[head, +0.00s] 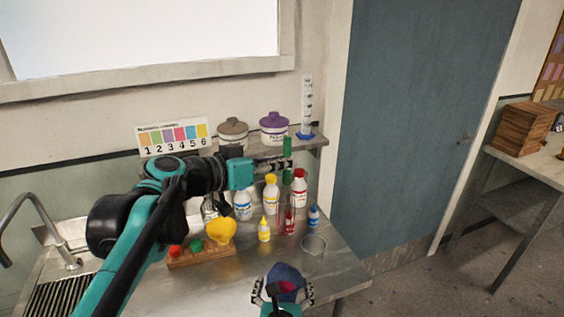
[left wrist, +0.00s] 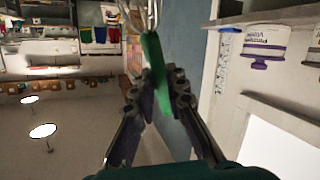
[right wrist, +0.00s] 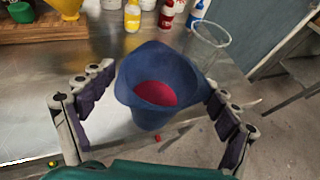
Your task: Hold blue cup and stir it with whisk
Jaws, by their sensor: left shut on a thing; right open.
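The blue cup (head: 286,271) has red contents and is near the front edge of the metal counter; it also shows in the right wrist view (right wrist: 150,112). My right gripper (head: 283,288) is open, with one finger on each side of the cup. Small gaps seem to remain between fingers and cup. My left gripper (head: 287,163) is shut on the green handle of the whisk (left wrist: 152,60), high above the counter behind the cup. The handle is roughly upright in the head view. The whisk's wires show at the top of the left wrist view.
Several bottles, including a white one with a red cap (head: 299,188), stand behind the cup. A clear glass beaker (head: 314,246) is close to it at the back right. A wooden rack (head: 200,257) is to the left. A shelf with jars (head: 274,127) is behind.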

